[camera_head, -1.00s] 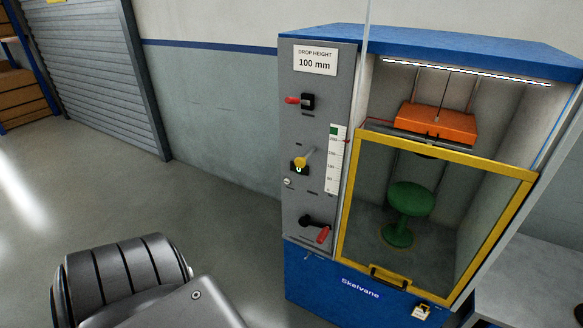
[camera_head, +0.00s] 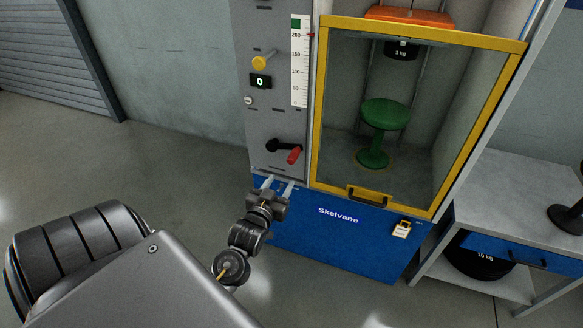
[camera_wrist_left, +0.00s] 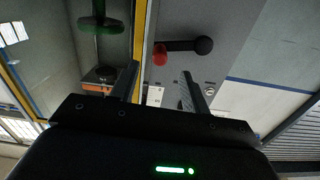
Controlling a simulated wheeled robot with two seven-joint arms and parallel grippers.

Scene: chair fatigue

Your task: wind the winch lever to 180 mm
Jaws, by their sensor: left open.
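The winch lever (camera_head: 280,148) is a black crank with a red handle (camera_head: 294,155), low on the machine's grey panel. In the left wrist view the lever (camera_wrist_left: 185,46) lies sideways with its red handle (camera_wrist_left: 160,55) just beyond the gap between the fingers. My left gripper (camera_head: 278,183) is open and empty, below the lever and apart from it; its fingers (camera_wrist_left: 158,76) also show in the wrist view. The white height scale (camera_head: 300,65) is above the lever, with a small red pointer near its upper part. My right gripper is not in view.
A yellow-framed clear door (camera_head: 320,110) closes the chamber, with a green stool (camera_head: 384,115) and a 3 kg weight (camera_head: 402,50) behind it. A yellow knob (camera_head: 263,63) and counter reading 0 (camera_head: 260,82) are on the panel. A grey bench (camera_head: 510,185) stands right; floor left is clear.

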